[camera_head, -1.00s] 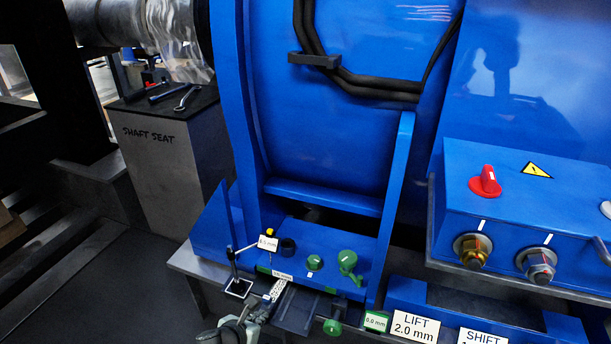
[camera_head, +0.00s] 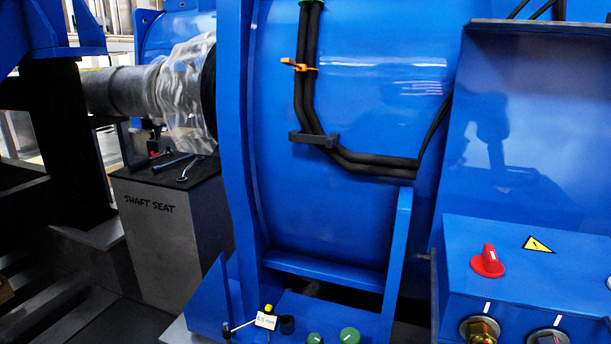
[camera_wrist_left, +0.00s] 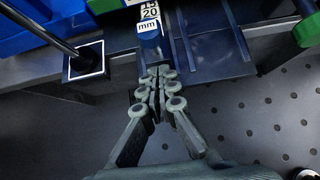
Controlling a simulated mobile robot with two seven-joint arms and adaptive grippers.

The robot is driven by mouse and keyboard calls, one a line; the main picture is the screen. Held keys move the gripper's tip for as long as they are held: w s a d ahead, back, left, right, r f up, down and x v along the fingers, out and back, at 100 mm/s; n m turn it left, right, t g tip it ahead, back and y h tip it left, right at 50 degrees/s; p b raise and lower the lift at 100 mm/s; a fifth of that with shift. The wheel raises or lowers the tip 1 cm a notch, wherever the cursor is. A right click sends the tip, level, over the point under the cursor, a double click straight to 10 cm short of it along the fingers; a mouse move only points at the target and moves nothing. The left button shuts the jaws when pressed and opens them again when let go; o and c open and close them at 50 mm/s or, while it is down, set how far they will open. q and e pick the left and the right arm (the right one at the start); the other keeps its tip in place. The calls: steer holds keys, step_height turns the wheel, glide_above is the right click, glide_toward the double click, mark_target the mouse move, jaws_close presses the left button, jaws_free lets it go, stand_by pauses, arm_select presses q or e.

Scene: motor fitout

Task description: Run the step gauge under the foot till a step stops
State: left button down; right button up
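The step gauge (camera_wrist_left: 150,35) shows in the left wrist view as a narrow blue bar with white number labels, one reading 20 and one reading mm. It points away from me. My left gripper (camera_wrist_left: 157,78) is at its near end, with its fingers closed together on that end; the contact itself is partly hidden by the fingers. The far end of the gauge and the foot are outside the wrist view. In the head view the gauge and both grippers are below the picture edge.
In the head view, a white tag (camera_head: 266,320) and green knobs (camera_head: 349,336) sit at the bottom. A red switch (camera_head: 487,262) is at right.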

arm_select(q)
steer(key=p+v, duration=0.5)
steer(key=v, duration=0.4)
steer(key=shift+s+a+p, duration=0.25)
steer(key=shift+s+p, duration=0.15)
steer(key=shift+s, duration=0.2)
steer(key=shift+f, duration=0.15)
